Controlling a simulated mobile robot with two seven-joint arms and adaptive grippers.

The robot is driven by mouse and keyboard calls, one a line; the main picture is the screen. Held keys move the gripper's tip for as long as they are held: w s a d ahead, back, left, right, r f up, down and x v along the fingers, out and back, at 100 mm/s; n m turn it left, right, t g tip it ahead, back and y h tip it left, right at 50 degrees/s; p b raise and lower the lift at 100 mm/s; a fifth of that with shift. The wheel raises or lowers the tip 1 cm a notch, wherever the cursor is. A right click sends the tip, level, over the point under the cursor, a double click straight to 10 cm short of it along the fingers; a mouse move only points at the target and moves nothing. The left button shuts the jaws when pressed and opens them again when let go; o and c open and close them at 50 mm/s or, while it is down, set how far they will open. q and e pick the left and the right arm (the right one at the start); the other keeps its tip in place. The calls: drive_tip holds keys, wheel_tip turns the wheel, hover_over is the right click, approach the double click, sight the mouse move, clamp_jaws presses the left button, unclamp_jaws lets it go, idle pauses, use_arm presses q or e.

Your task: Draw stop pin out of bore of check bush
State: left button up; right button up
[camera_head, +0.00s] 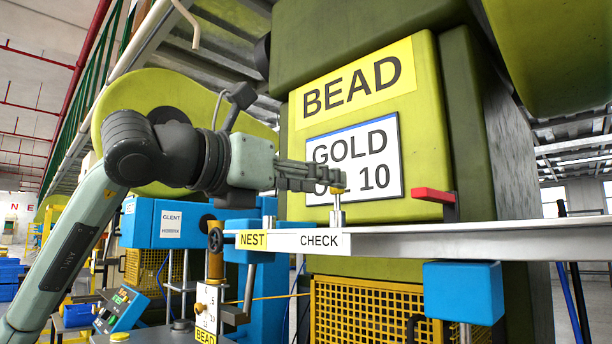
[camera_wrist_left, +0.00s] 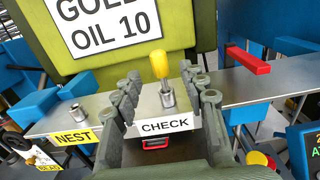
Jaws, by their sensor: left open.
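The stop pin (camera_wrist_left: 160,65) has a yellow handle and stands upright in the metal check bush (camera_wrist_left: 167,98), above the CHECK label (camera_wrist_left: 178,124). In the head view the check bush (camera_head: 338,217) stands on the shelf edge, with a little of the yellow pin (camera_head: 339,191) showing at the fingertips. My left gripper (camera_head: 340,180) reaches in from the left at pin height. In the wrist view its open fingers (camera_wrist_left: 160,76) stand on either side of the pin, with gaps visible. The pin's lower part is hidden in the bush. My right gripper is not in view.
The metal shelf (camera_head: 440,238) carries a NEST label (camera_head: 252,240) to the left, with another metal bush (camera_wrist_left: 78,112) behind it. A red handle (camera_head: 434,195) sticks out to the right. The green press (camera_head: 375,55) rises close behind.

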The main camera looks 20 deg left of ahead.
sight(336, 194)
use_arm(q)
drive_tip(key=shift+p+x, duration=0.4)
drive_tip(key=shift+x, duration=2)
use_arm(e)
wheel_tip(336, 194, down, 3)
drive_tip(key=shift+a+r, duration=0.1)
use_arm(q)
clamp_jaws()
